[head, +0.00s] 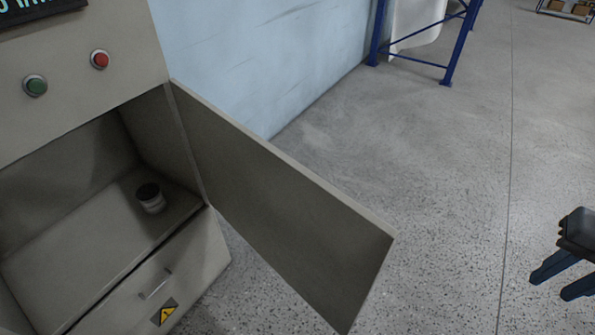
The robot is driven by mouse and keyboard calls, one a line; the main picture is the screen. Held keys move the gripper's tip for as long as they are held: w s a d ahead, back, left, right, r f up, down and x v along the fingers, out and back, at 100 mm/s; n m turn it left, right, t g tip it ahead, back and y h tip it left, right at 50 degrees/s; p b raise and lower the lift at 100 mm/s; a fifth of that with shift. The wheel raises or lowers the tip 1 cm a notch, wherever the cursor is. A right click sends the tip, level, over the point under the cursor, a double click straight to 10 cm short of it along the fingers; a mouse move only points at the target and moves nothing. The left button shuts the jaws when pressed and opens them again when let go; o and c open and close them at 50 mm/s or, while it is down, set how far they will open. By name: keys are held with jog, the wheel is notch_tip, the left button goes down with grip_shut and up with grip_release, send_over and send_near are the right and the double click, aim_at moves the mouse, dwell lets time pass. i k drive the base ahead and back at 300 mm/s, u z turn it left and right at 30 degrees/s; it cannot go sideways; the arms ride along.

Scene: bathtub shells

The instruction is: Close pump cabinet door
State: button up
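The pump cabinet (205,255) is a beige metal box at the left. Its door (290,215) stands wide open, hinged at the opening's right edge and swung out toward the lower right. A small jar with a dark lid (150,198) stands on the shelf inside. My gripper (562,284) is at the right edge, its two blue fingers apart with nothing between them. It is well clear of the door, with bare floor showing between them. The door's lower corner runs to the picture's bottom edge.
A green button (35,85) and a red button (100,59) sit above the opening. A drawer front with a handle (156,285) and a yellow warning label (164,312) is below. A blue rack (447,72) stands behind. Grey floor right of the door is clear.

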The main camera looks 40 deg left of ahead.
aim_at(331, 249)
jog(key=i, duration=1.65)
jog(key=u, duration=3.7)
jog(key=k, duration=0.5)
jog(key=u, duration=1.55)
jog(key=k, duration=0.45)
jog(key=z, duration=0.9)
